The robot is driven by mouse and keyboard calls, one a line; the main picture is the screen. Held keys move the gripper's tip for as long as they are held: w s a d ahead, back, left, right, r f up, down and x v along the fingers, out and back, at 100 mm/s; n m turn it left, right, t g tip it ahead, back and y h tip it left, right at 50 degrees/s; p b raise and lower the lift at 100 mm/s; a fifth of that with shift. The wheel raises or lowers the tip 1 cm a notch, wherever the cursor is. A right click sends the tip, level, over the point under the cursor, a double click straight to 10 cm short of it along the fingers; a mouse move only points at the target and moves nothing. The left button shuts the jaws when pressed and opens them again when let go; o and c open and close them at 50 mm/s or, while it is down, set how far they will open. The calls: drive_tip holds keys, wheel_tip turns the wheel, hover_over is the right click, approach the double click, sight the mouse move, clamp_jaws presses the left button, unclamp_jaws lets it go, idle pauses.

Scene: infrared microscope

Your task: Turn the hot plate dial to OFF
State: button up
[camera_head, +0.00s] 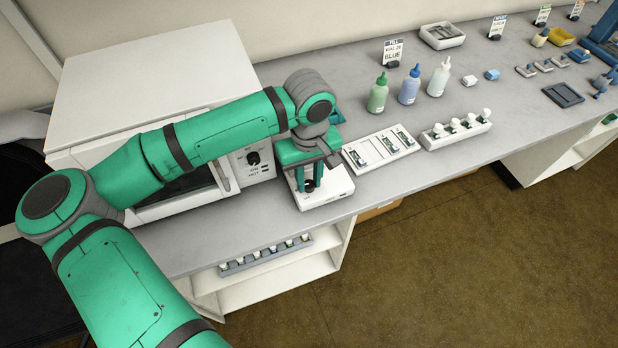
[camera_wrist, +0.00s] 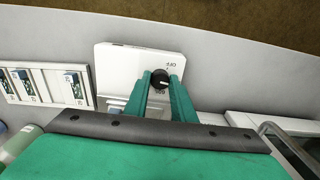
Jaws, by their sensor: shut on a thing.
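The hot plate (camera_head: 338,188) is a small white unit on the bench near its front edge. It also shows in the wrist view (camera_wrist: 115,65), with a black round dial (camera_wrist: 160,78) and small lettering, "OFF", printed beside the dial. My gripper (camera_head: 307,185) points down over the hot plate. In the wrist view its two green fingers (camera_wrist: 161,84) stand on both sides of the dial and are shut on it. A light pointer mark shows on the dial. Part of the hot plate is hidden behind my gripper.
A large white oven-like unit (camera_head: 150,80) with a knob panel (camera_head: 255,160) stands left of the hot plate. A slide tray (camera_head: 382,150) and a white rack with vials (camera_head: 456,134) lie to the right. Green, blue and white bottles (camera_head: 409,88) stand behind. The bench front edge is close.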

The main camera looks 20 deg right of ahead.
sight(310, 184)
drive_tip(key=n, duration=0.3)
drive_tip(key=shift+n, duration=0.3)
drive_tip(key=n, duration=0.3)
drive_tip(key=shift+n, duration=0.4)
drive_tip(key=n, duration=0.5)
drive_tip(key=shift+n, duration=0.4)
drive_tip(key=shift+d, duration=0.1)
drive_tip(key=o, duration=1.1)
drive_tip(key=shift+c, duration=0.2)
wheel_tip(310, 184, up, 11)
drive_tip(key=shift+f, duration=0.1)
